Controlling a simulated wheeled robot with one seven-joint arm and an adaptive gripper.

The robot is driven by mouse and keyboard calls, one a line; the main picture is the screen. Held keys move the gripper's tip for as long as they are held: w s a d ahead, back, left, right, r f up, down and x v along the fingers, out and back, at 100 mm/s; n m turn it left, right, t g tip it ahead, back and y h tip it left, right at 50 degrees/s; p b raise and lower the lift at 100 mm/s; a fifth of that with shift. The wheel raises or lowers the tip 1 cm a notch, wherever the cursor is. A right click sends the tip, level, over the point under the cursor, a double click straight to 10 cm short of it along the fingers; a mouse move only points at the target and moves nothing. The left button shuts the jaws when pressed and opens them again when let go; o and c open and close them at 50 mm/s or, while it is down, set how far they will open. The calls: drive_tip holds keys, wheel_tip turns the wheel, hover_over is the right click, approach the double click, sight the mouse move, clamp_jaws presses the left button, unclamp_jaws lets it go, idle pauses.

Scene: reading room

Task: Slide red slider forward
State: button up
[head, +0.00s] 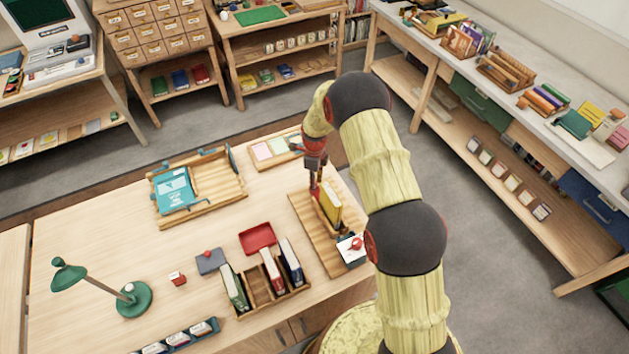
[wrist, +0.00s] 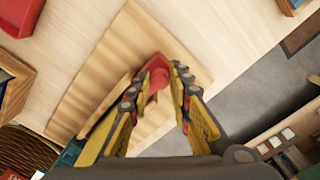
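The red slider (wrist: 157,74) shows in the wrist view as a rounded red piece on a pale wooden board (wrist: 100,65). My gripper (wrist: 160,80) is over the board, with one finger on each side of the red slider. The fingers are close to the red piece, but I cannot tell whether they press on it. In the head view my gripper (head: 315,180) points down at the far part of the wooden board (head: 318,236), and it largely hides the slider there.
A yellow book-like block (head: 331,207) stands on the board, nearer than my gripper. A white box with a red knob (head: 352,248) is at the board's near end. A book rack (head: 262,300), red tray (head: 257,237) and wooden tray (head: 222,196) lie left.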

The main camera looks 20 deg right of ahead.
clamp_jaws()
idle(0.4)
drive_tip(key=shift+s+d, duration=0.15)
drive_tip(key=shift+s, duration=0.55)
drive_tip(key=shift+s+d, duration=0.15)
drive_tip(key=shift+s, duration=0.5)
drive_tip(key=shift+o, duration=1.5)
unclamp_jaws()
drive_tip(key=shift+o, duration=1.1)
